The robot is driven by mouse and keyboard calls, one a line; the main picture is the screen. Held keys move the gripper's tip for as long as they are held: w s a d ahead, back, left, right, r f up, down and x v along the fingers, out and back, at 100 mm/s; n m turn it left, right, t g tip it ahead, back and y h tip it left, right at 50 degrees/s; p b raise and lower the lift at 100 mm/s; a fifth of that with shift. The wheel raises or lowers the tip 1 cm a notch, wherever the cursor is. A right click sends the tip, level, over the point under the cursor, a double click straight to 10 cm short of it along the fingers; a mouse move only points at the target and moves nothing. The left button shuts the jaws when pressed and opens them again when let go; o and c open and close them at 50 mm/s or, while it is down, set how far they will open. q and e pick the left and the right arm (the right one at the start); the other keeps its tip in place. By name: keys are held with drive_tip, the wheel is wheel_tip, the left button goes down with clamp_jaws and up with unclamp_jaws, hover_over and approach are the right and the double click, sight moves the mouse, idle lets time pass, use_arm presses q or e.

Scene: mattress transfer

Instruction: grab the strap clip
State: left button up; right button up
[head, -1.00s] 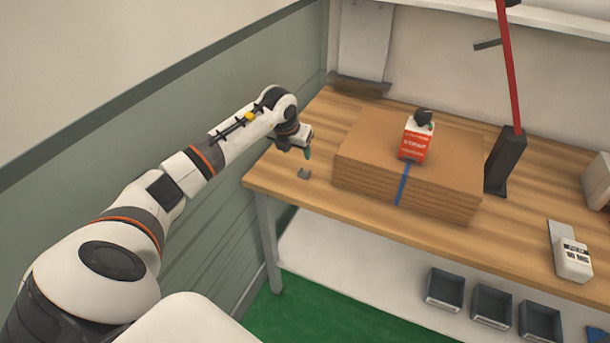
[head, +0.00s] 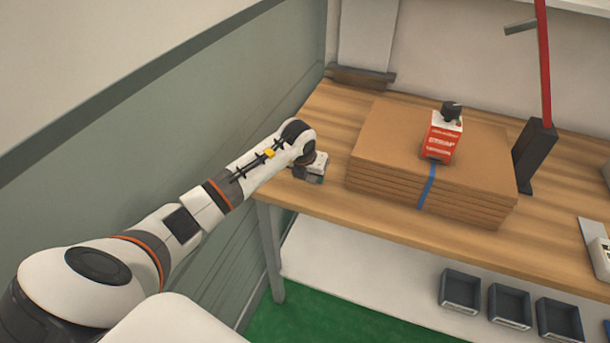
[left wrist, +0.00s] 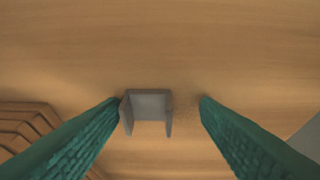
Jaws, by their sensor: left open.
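The strap clip is a small grey U-shaped piece (left wrist: 149,104) on the wooden table, seen in the left wrist view with its open side toward the bottom of the picture. My left gripper (left wrist: 160,100) is open, with its green ridged fingers on either side of the clip. The left finger's tip is very close to the clip's left edge, and I cannot tell if they touch. A wider gap shows on the right. In the head view my left gripper (head: 316,178) is low over the table's left front part and hides the clip. My right gripper is not in view.
A stack of brown cardboard sheets (head: 400,190) with a blue strap (head: 427,187) lies right of my gripper. A red and white box (head: 441,138) stands on it. A dark post (head: 534,155) with a red arm is farther right. Green wall panels are at the left.

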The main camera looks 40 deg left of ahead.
use_arm(q)
drive_tip(key=shift+d, duration=0.3)
drive_tip(key=shift+s+d+r, duration=0.1)
drive_tip(key=shift+d+r, duration=0.05)
drive_tip(key=shift+d, duration=0.2)
drive_tip(key=shift+c, duration=1.2)
drive_tip(key=c, duration=0.8)
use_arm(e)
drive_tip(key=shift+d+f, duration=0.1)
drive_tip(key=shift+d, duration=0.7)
